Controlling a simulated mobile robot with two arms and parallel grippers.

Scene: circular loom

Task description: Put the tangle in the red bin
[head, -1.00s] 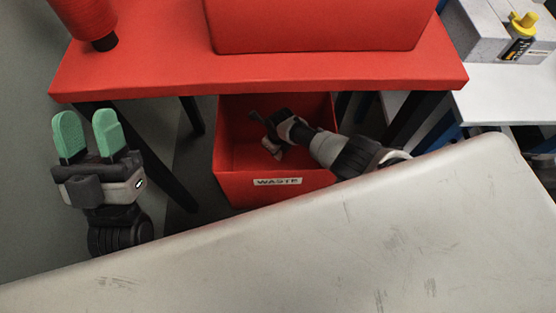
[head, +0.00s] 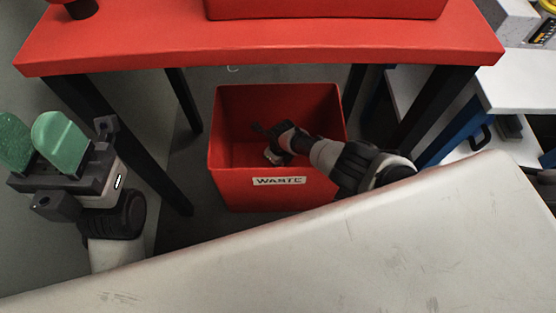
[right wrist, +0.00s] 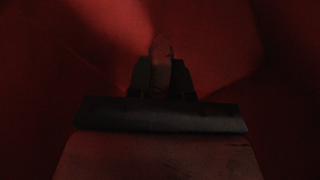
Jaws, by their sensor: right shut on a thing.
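The red bin (head: 232,186) with a WASTE label stands on the floor under the red table. My right gripper (head: 268,143) reaches down inside the bin, below its rim. In the dark right wrist view its fingers (right wrist: 162,82) are shut on a small pale thing (right wrist: 161,50), probably the tangle, whose shape is too dark to make out. In the head view the held thing cannot be told apart from the fingers. My left gripper (head: 36,140), with green finger pads, is open and empty at the left, away from the bin.
The red table (head: 270,55) spans above and behind the bin, its black legs on both sides. A pale surface (head: 300,250) fills the front. A white bench (head: 520,80) is at right.

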